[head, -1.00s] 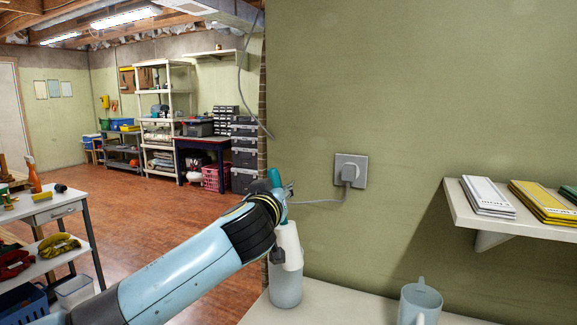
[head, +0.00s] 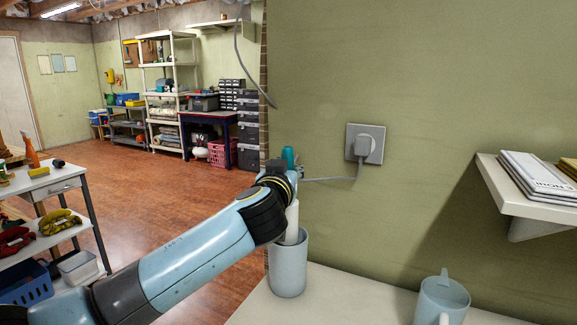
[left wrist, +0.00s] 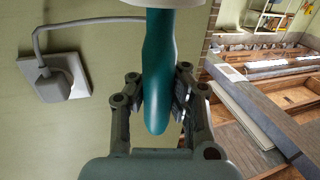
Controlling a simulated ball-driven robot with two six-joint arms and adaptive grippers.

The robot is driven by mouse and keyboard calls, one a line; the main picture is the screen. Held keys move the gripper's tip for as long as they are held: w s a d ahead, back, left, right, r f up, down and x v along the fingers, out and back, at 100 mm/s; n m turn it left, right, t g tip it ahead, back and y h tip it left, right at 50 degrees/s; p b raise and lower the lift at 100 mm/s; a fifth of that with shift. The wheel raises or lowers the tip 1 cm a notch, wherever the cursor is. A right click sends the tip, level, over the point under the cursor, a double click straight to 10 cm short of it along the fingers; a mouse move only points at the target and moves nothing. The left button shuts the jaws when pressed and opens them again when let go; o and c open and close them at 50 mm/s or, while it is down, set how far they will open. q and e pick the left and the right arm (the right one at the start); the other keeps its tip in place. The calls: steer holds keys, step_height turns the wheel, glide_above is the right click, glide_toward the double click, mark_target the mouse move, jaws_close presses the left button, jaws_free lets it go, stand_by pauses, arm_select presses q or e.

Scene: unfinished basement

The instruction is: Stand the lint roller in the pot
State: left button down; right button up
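The lint roller has a teal handle (head: 288,155) and a white roll (head: 292,222). It is upright, with its lower end hidden inside the grey-blue pot (head: 288,268), which stands on the white table. Whether the roller touches the pot's bottom is hidden. My left gripper (head: 284,178) is at the handle, above the pot's rim. In the left wrist view, the fingers of my left gripper (left wrist: 158,95) are shut on the teal handle (left wrist: 157,60), and the white roll shows at the top edge. My right gripper is in neither view.
A grey-blue mug-like vessel (head: 441,300) stands on the white tabletop (head: 345,298) to the right of the pot. A wall shelf (head: 522,205) with books is at the right. A plugged-in cable (head: 335,179) runs along the wall behind the gripper.

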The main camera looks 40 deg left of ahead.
arm_select(q)
steer(key=shift+s+f+b, duration=0.1)
steer(key=shift+f+b, duration=0.45)
steer(key=shift+f, duration=0.35)
step_height(320, 180, down, 2)
steer(key=shift+f+b, duration=0.1)
steer(key=shift+b, duration=0.7)
step_height(320, 180, down, 4)
steer(key=b, duration=0.2)
steer(key=shift+b, duration=0.35)
steer(key=shift+f+b, duration=1)
steer(key=shift+f, duration=0.2)
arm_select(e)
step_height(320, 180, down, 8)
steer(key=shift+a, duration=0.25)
arm_select(q)
steer(key=c, duration=2)
jaws_free()
steer(key=shift+c, duration=0.2)
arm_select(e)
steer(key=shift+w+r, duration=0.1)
arm_select(q)
steer(key=o, duration=0.7)
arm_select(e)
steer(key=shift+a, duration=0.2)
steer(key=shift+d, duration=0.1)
arm_select(q)
steer(key=v, duration=1.2)
